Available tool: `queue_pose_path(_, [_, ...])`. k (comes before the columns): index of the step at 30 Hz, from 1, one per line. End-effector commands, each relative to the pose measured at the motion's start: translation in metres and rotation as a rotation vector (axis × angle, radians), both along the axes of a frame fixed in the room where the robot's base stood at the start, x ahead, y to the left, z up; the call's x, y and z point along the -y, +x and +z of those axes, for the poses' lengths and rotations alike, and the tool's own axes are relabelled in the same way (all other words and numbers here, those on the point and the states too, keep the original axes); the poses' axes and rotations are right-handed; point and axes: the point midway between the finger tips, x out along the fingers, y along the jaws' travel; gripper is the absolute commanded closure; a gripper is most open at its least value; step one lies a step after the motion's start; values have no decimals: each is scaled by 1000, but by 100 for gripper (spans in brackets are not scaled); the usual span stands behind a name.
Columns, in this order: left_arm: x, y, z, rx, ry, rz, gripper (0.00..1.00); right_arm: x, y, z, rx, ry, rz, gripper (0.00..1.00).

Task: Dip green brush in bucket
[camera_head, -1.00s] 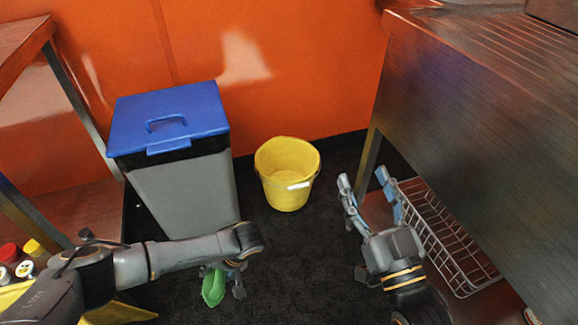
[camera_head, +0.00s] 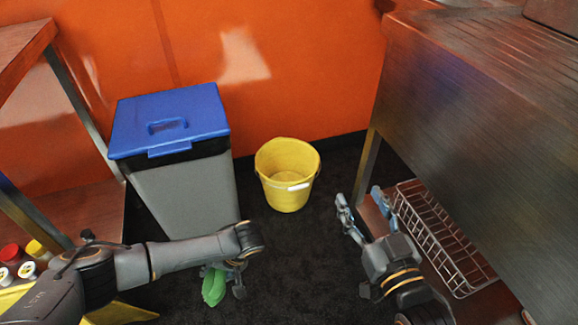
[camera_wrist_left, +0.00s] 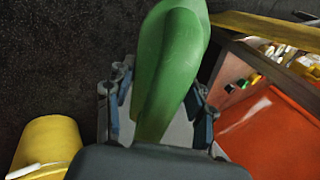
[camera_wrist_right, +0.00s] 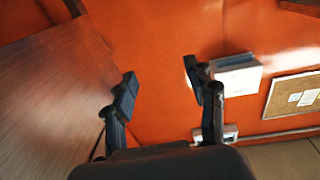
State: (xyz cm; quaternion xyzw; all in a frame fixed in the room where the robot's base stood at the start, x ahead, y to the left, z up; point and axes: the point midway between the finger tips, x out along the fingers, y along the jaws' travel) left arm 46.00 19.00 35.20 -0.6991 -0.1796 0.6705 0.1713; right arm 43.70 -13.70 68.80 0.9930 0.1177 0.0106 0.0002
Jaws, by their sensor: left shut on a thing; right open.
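The green brush (camera_head: 214,287) is in my left gripper (camera_head: 228,275), low in front of the grey bin. In the left wrist view the brush (camera_wrist_left: 172,65) rises between the two fingers of my left gripper (camera_wrist_left: 158,105), which is shut on it. The yellow bucket (camera_head: 287,190) stands upright on the dark floor, beyond the left gripper and to its right; it looks empty. Part of the bucket (camera_wrist_left: 48,145) shows at the lower left of the left wrist view. My right gripper (camera_head: 360,203) is open and empty, right of the bucket. It also shows in the right wrist view (camera_wrist_right: 160,85).
A grey bin with a blue lid (camera_head: 170,121) stands left of the bucket. A steel counter (camera_head: 480,130) and a wire basket (camera_head: 440,240) are at the right. Shelving with small jars (camera_head: 28,269) is at the left. Dark floor (camera_head: 300,260) before the bucket is clear.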

Motion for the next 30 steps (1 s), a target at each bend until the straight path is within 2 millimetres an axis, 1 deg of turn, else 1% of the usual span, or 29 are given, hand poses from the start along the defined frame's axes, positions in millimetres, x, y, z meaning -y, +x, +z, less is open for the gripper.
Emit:
queue_pose_path(14, [0,0,10,-1,0,0,71,10,-10,-46,-258,-66,-18,44])
queue_pose_path(21, [0,0,14,0,0,0,71,16,-20,-68,-384,-96,-25,44])
queue_pose_path(30, [0,0,19,0,0,0,71,24,-36,-91,-529,-130,-36,44])
